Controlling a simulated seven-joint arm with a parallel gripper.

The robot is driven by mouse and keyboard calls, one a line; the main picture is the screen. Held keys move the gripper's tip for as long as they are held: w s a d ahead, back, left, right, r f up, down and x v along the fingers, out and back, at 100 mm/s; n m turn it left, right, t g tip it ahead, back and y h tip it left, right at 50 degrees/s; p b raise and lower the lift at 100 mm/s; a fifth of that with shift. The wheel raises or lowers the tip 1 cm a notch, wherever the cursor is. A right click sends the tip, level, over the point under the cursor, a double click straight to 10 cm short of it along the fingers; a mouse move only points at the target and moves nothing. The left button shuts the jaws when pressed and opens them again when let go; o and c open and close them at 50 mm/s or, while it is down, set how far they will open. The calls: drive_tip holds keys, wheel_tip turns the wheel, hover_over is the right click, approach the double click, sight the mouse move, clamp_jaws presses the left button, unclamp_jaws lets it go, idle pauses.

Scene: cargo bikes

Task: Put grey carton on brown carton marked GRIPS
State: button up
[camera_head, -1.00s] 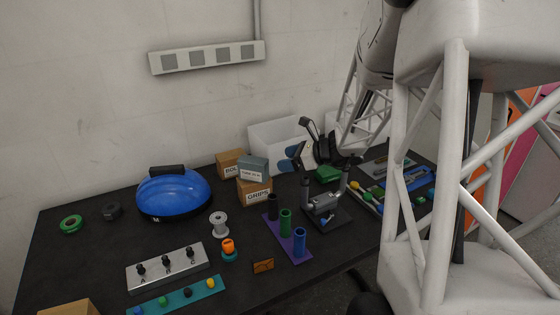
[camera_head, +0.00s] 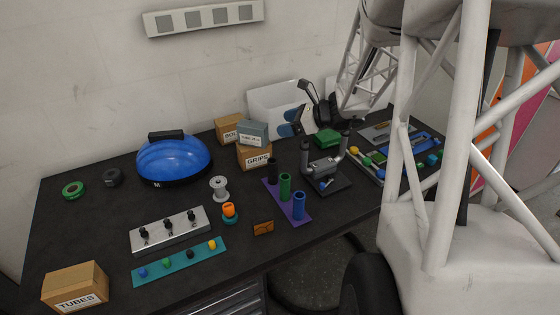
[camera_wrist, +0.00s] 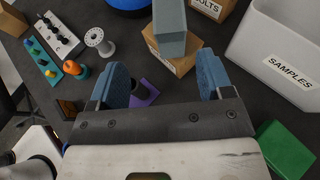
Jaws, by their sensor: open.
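The grey carton (camera_head: 252,133) sits on top of the brown carton marked GRIPS (camera_head: 256,159), turned a little against it and appearing to rest on its top face. In the wrist view the grey carton (camera_wrist: 170,28) stands at the top middle, with the brown carton (camera_wrist: 180,66) showing below it. My gripper (camera_head: 290,122) has blue finger pads. It is open and empty, to the right of the cartons and apart from them. In the wrist view the gripper (camera_wrist: 163,80) has its pads wide apart, with nothing between them touching.
A brown BOLTS carton (camera_head: 229,127) stands just behind the grey one. A white SAMPLES bin (camera_wrist: 285,50) is behind my gripper. A blue helmet (camera_head: 172,160) lies to the left. Tubes on a purple base (camera_head: 272,194) stand in front. A TUBES carton (camera_head: 75,287) is front left.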

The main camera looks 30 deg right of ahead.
drive_tip(key=s+a+r+n+g+h, duration=0.1)
drive_tip(key=s+a+r+n+g, duration=0.2)
drive_tip(key=s+a+n, duration=0.5)
drive_tip(key=s+a+r+n+g+h, duration=0.25)
drive_tip(key=s+a+n+g, duration=0.2)
drive_tip(key=s+a, duration=0.35)
drive_tip(key=s+a+r+n+h, duration=0.1)
drive_tip(key=s+a+n+h, duration=0.1)
drive_tip(key=s+n, duration=0.5)
drive_tip(key=s+a+r+n+h, duration=0.2)
drive_tip(key=s+n+h, duration=0.2)
drive_tip(key=s+n, duration=0.2)
drive_tip(key=shift+s+a+n+t, duration=0.2)
drive_tip(key=shift+s+n+t, duration=0.2)
drive_tip(key=shift+s, duration=0.45)
